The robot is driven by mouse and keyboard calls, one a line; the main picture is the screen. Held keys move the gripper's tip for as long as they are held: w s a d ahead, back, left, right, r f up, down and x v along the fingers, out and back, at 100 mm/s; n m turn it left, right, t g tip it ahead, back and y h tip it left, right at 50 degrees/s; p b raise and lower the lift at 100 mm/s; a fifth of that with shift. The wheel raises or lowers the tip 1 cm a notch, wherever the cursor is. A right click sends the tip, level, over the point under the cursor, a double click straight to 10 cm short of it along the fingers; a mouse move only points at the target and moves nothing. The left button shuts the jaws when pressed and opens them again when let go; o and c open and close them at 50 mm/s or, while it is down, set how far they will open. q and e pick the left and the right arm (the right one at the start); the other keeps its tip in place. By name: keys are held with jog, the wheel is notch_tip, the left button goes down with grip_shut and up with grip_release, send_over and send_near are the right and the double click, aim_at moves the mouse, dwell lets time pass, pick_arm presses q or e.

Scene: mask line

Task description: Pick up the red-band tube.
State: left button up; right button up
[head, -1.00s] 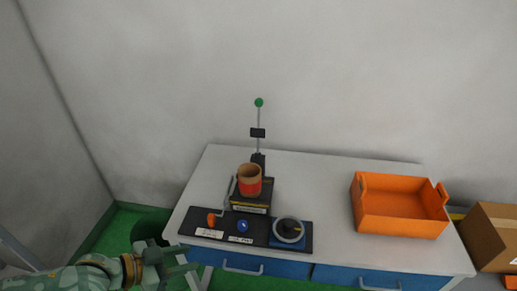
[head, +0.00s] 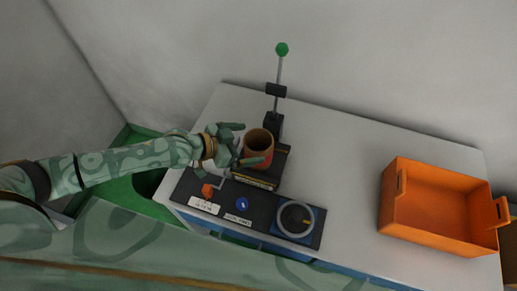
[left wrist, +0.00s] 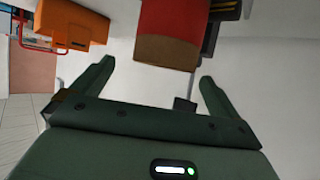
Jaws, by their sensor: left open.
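The red-band tube (head: 259,142) is a brown cardboard cylinder with a red band, standing upright on a black stand (head: 257,179) on the table. My left gripper (head: 242,144) is open at the tube's left side. In the head view its lower fingertip overlaps the tube's front, and its upper finger lies behind and left of the rim. In the left wrist view the tube (left wrist: 170,30) shows beyond the two spread fingers (left wrist: 157,76), roughly between their lines. I cannot tell whether a finger touches it. My right gripper is not in view.
A post with a green ball (head: 281,49) rises right behind the tube. A black panel with an orange knob (head: 207,190), a blue knob (head: 242,203) and a round dial (head: 296,219) lies in front. An orange bin (head: 440,212) stands at right. The table (head: 345,160) between is clear.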

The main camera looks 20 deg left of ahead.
aim_at(270, 139)
pick_arm(q)
jog(key=x, duration=0.2)
jog(key=b+x, duration=0.1)
jog(key=x, duration=0.2)
jog(key=shift+w+a+f, duration=0.1)
jog(key=shift+w+a, duration=0.1)
jog(key=shift+w, duration=0.1)
jog(key=shift+s, duration=0.1)
jog(key=c, duration=1.3)
